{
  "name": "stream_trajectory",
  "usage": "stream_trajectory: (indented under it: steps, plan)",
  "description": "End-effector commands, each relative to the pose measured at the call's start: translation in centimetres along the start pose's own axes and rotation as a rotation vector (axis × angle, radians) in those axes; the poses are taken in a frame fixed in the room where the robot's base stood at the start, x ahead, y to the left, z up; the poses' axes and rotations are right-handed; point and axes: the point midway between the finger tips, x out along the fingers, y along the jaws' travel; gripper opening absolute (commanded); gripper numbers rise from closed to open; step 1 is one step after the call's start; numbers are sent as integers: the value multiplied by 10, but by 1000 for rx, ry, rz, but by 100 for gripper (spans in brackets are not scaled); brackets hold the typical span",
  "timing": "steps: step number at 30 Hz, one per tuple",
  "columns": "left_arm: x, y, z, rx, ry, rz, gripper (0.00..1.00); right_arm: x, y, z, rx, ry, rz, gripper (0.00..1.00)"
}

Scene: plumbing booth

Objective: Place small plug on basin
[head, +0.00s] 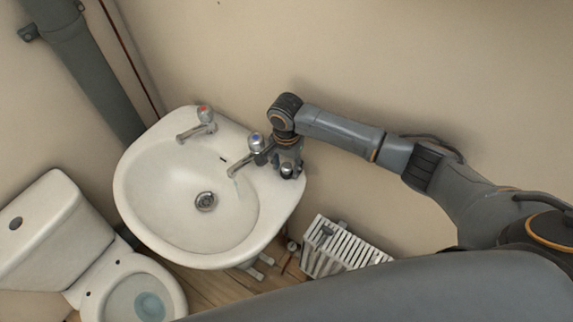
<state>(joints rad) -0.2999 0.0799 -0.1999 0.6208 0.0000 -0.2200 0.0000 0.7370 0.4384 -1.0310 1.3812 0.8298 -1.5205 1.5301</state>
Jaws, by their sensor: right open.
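The white basin (150,190) hangs on the wall at left centre, with a round metal drain (205,201) in its bowl. My right gripper (289,171) points down over the basin's right back rim, just right of the blue-marked tap. It is open. A small dark, shiny piece, which looks like the small plug (287,171), shows between its fingertips at the rim. The fingers partly hide it, and I cannot tell whether they touch it. My left gripper is not in view.
A red-marked tap (200,122) and a blue-marked tap (252,148) stand on the basin's back edge. A toilet (125,285) is at lower left, a white radiator (335,250) at lower right. A grey pipe (85,65) runs at upper left.

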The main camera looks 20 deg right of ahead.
Motion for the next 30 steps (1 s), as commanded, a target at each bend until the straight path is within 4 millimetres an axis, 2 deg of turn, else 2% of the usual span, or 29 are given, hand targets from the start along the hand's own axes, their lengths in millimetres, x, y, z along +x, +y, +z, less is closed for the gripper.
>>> stream_trajectory:
  steps: [3, 8, 24, 26, 30]
  plan:
    - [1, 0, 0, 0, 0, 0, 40, -3, 0, 0, 0, 1, -1, 49]
    - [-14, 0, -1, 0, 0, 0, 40, -16, 0, 0, 0, 0, 0, 49]
    - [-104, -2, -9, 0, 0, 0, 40, -95, 0, 0, 1, -1, 0, 49]
    - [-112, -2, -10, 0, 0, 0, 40, -102, 0, 0, 1, -1, 0, 49]
    - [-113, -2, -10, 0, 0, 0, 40, -118, -1, 0, 0, -1, -2, 49]
